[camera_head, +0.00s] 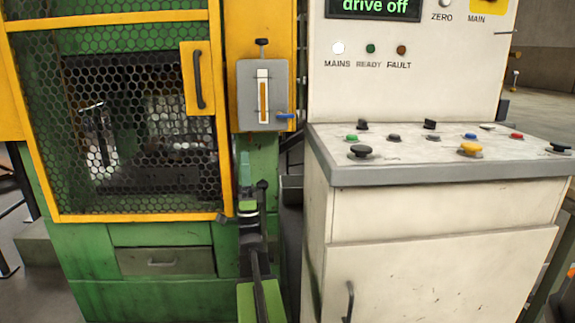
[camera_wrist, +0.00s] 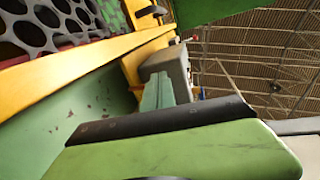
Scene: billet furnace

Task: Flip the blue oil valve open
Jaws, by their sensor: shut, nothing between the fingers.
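The blue valve lever (camera_head: 285,116) sticks out level to the right from the lower right side of a grey box with an oil sight gauge (camera_head: 262,95). The box is mounted on a yellow post. My gripper (camera_head: 245,168) is shut and empty. It points up, below the grey box and to the left of the blue lever, apart from the lever. In the wrist view the grey box (camera_wrist: 168,62) shows beyond the gripper, and a small bit of blue, likely the lever, shows at its right. Much of the box is hidden there.
A yellow-framed mesh door (camera_head: 140,120) with a dark handle stands left of the box. A white control desk (camera_head: 440,172) with several buttons and a display panel stands close on the right. A narrow dark gap lies between the green machine and the desk.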

